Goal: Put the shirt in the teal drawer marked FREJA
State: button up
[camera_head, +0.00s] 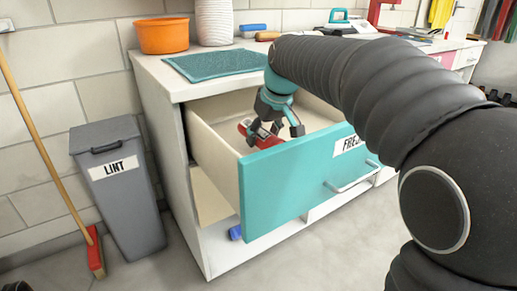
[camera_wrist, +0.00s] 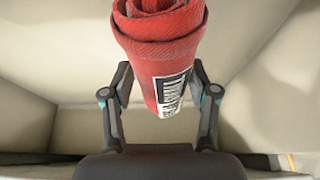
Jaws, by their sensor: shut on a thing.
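The shirt (camera_wrist: 160,35) is a tight red roll with a black-and-white label, in the wrist view between my two fingers. In the head view, the red shirt (camera_head: 266,141) shows partly behind my fingers. My gripper (camera_head: 278,130) is shut on the shirt, pointing down inside the open teal drawer (camera_head: 290,185). The drawer front carries a white label of which "FREJ" is readable, the rest hidden by my arm. Whether the shirt touches the drawer floor cannot be told.
The drawer's cream side wall (camera_head: 212,157) stands left of my gripper. An orange bowl (camera_head: 163,35), a white ribbed vase (camera_head: 214,22) and a teal mat (camera_head: 215,64) are on the counter. A grey LINT bin (camera_head: 118,190) and a broom (camera_head: 50,150) stand left. A blue object (camera_head: 235,232) lies below the drawer.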

aim_at(260, 146)
jog(key=shift+s+a, duration=0.3)
jog(key=shift+a, duration=0.1)
jog(key=shift+a+f+b, duration=0.1)
jog(key=shift+f+b, duration=0.2)
jog(key=shift+f, duration=1.45)
jog(key=shift+f, duration=0.2)
jog(key=o, duration=1.4)
jog(key=shift+s+r, duration=0.1)
jog(key=shift+r, duration=0.35)
jog(key=p+v, duration=0.1)
jog(key=v, duration=1)
jog(key=shift+s+r, duration=0.1)
jog(key=shift+r, duration=0.15)
